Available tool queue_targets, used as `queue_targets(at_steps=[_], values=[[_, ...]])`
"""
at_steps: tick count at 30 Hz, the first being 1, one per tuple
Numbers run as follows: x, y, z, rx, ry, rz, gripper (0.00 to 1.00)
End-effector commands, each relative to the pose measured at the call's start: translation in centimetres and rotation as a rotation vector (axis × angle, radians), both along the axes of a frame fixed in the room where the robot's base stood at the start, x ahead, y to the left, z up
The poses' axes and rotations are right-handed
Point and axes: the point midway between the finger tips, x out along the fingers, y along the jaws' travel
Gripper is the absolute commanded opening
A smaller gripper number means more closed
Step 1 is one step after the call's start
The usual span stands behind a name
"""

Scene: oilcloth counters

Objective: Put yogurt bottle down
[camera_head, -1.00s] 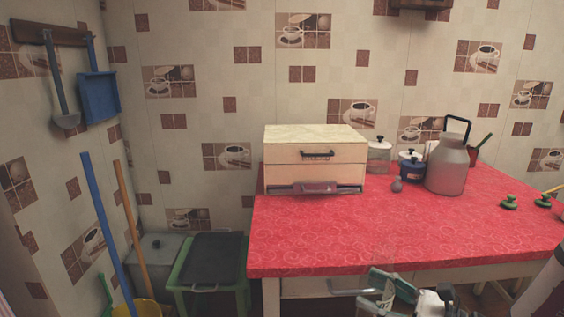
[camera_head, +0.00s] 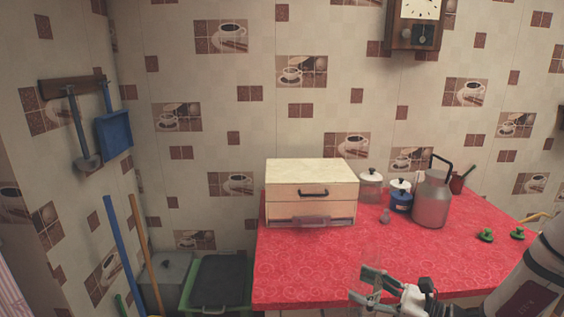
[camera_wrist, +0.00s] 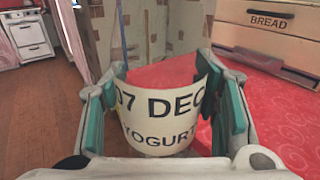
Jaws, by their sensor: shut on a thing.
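The yogurt bottle (camera_wrist: 158,112) has a cream label reading "07 DEC YOGURT" and stands between the teal-padded fingers of my gripper (camera_wrist: 165,98) in the wrist view. The fingers are shut on its sides. In the head view my gripper (camera_head: 371,290) and the clear bottle (camera_head: 372,274) overlap the near edge of the red-covered table (camera_head: 300,262). The bottle's base is hidden, and I cannot tell its height over the table.
A wooden bread box (camera_head: 311,192) stands at the table's back left. Jars (camera_head: 371,186), a blue pot (camera_head: 401,201), a metal can (camera_head: 431,198) and green-handled items (camera_head: 486,235) stand behind and right. The front left tabletop is clear.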

Motion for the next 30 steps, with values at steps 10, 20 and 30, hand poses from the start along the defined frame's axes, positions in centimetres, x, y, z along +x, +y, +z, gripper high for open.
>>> queue_targets(at_steps=[10, 20, 30], values=[[-1.2, 0.2, 4.9, 0.002, -0.002, -0.002, 0.09], [-1.5, 0.3, 6.3, 0.004, -0.001, -0.018, 0.09], [-1.1, 0.8, 6.7, 0.008, 0.005, -0.311, 0.09]])
